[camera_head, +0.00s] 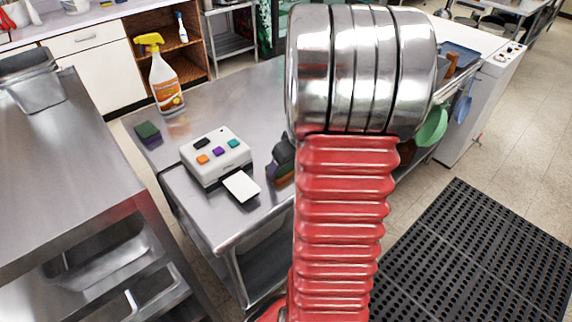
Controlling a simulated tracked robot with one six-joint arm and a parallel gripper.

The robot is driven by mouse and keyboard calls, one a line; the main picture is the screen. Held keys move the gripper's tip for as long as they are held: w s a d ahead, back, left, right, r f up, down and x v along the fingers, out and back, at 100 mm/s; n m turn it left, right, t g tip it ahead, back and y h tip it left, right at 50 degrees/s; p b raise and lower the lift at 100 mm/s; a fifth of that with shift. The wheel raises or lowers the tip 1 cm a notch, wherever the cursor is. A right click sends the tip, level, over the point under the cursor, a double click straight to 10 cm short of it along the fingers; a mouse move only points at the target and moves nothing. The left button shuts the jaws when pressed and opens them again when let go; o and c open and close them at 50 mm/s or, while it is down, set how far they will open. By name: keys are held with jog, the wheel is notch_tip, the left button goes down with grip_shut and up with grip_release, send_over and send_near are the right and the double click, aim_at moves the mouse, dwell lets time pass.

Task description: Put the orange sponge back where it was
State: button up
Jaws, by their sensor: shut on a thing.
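I cannot clearly make out an orange sponge. A dark grey and green shape with a brown-orange lower part (281,172) shows on the steel table, just left of my arm. My arm hides its right side, and I cannot tell what it is. A green and purple sponge-like block (148,133) lies at the table's left edge. My arm's red ribbed sleeve and large chrome joint fill the middle of the view.
A white box with coloured buttons (215,156) stands on the steel table (243,98), with a white card (241,186) at its front. A steel counter (60,165) is at left. A black mat (475,255) covers floor at right.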

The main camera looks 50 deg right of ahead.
jog(key=o, duration=1)
jog(key=shift+f, duration=0.1)
jog(key=v, duration=1.2)
dwell(0.4)
